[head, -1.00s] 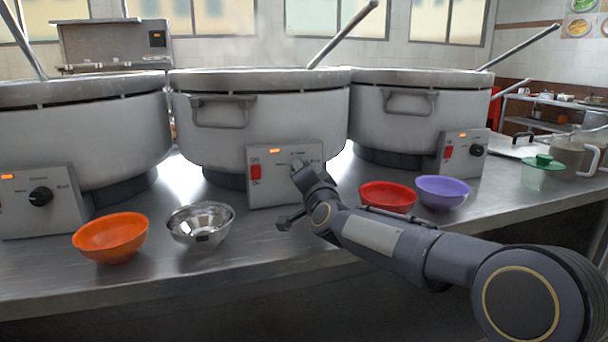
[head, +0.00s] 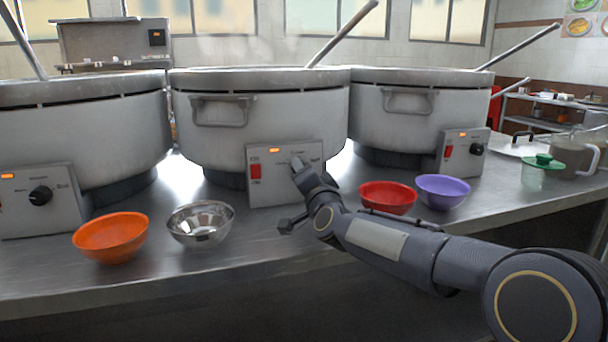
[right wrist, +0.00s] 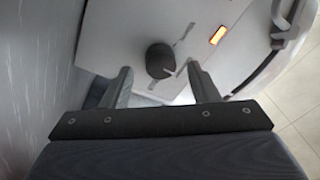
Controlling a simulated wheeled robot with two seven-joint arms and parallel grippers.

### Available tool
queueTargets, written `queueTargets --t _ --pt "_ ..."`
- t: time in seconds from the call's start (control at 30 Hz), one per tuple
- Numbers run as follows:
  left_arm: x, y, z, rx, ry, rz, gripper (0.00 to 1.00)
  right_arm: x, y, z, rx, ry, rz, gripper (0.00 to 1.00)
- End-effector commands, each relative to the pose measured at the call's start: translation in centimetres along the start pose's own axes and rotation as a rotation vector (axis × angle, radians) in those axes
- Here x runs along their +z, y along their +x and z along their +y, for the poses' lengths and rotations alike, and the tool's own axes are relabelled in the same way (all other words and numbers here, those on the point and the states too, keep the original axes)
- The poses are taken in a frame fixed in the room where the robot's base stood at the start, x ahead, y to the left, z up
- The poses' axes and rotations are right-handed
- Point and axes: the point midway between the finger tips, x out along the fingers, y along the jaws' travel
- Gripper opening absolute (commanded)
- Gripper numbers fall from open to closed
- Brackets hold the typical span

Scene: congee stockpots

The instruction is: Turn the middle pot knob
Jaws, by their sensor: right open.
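The middle pot (head: 270,130) is a large grey stockpot with a control box (head: 262,192) on its front. The box has a red switch and a lit orange lamp. Its black knob (right wrist: 160,61) shows in the right wrist view, with a pale pointer mark. My right gripper (head: 298,164) is at the box and hides most of the knob in the head view. In the right wrist view my right gripper (right wrist: 159,69) is open, its fingertips on either side of the knob with gaps visible. My left gripper is not in view.
A left pot with its own knob (head: 40,196) and a right pot (head: 405,120) flank the middle one. On the steel counter stand an orange bowl (head: 110,238), a metal bowl (head: 200,224), a red bowl (head: 387,198) and a purple bowl (head: 442,191).

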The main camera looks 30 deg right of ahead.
Motion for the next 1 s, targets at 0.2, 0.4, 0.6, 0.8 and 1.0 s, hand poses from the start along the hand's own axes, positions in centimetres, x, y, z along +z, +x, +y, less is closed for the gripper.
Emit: queueTargets --t 0.2,0.4,0.6,0.8,1.0 --pt "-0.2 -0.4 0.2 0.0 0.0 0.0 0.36 0.0 -4.0 -0.1 -0.001 0.0 -0.002 0.55" --pt "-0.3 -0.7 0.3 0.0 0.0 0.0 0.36 0.0 -6.2 -0.1 0.0 0.0 -0.002 0.55" --pt "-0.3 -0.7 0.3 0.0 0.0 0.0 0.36 0.1 -6.6 0.0 0.0 0.0 -0.001 0.55" --pt "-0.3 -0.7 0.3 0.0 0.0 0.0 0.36 0.1 -6.6 0.0 0.0 0.0 -0.002 0.55" --pt "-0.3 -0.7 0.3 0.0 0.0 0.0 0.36 0.1 -6.5 0.0 0.0 0.0 -0.002 0.55"
